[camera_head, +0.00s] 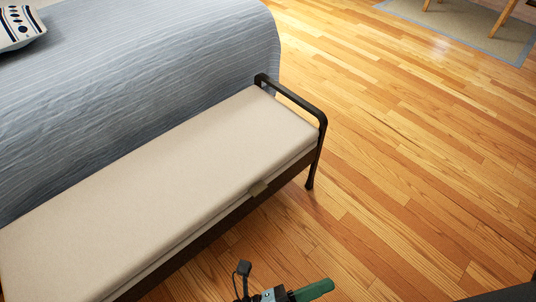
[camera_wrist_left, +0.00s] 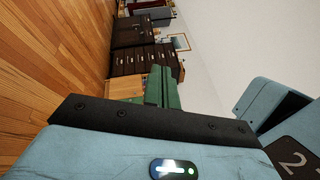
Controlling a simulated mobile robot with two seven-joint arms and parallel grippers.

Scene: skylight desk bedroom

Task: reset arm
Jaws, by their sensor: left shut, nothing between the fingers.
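My left gripper (camera_head: 328,285) shows at the bottom edge of the head view, with its green fingers pointing right. The fingers are together and hold nothing. In the left wrist view the green fingers (camera_wrist_left: 172,74) also sit close together, beyond my blue wrist housing. The gripper appears in front of the bench, over the wooden floor in the picture, and apart from the bench. My right gripper is in neither view.
A bench with a beige cushion (camera_head: 165,190) and a black metal frame stands against a bed with a blue striped cover (camera_head: 130,80). Wooden floor (camera_head: 420,150) is clear to the right. A rug (camera_head: 470,28) lies at top right. A dark drawer cabinet (camera_wrist_left: 135,60) shows in the wrist view.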

